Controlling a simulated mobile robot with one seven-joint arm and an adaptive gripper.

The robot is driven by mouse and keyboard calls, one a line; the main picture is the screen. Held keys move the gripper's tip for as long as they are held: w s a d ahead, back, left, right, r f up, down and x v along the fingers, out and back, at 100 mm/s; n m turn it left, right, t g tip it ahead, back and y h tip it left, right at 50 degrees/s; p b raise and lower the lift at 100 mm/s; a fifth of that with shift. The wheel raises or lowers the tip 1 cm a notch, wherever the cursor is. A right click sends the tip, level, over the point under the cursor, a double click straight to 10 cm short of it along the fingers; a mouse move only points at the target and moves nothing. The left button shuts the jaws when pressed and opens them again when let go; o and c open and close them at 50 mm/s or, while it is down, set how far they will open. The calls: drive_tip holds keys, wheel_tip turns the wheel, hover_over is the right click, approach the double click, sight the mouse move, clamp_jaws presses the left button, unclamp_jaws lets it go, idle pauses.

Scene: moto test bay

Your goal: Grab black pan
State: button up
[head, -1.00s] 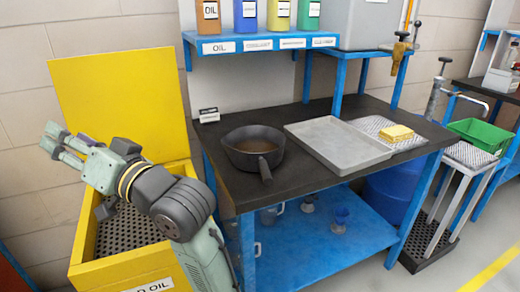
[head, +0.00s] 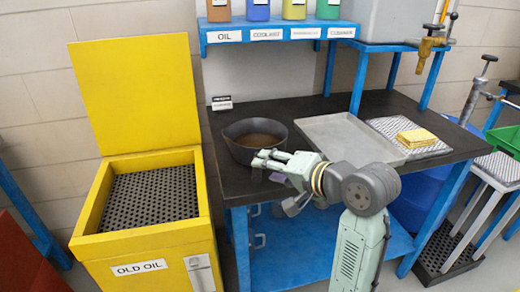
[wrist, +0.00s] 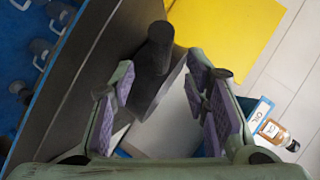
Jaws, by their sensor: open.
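The black pan (head: 236,151) sits on the dark worktop (head: 245,190), with brown liquid inside. My gripper (head: 262,166) is at the pan's front right side in the head view, and it hides the handle there. In the wrist view, a dark rounded handle (wrist: 156,48) shows beyond and between the spread fingers of my gripper (wrist: 165,95). The fingers are open with purple-grey pads, and I see no grip on the handle. Exact contact cannot be told.
A grey tray (head: 325,124) lies right of the pan, with a yellow sponge or cloth (head: 417,138) on a patterned mat beyond. A blue shelf (head: 285,24) with bottles hangs above. The yellow old oil bin (head: 85,240) stands left, lid open.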

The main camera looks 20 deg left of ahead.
sight(254, 154)
drive_tip(key=p+x, duration=0.1)
drive_tip(key=x, duration=0.4)
drive_tip(key=shift+w+a+f, duration=0.1)
drive_tip(key=shift+a, duration=0.25)
clamp_jaws()
idle(0.8)
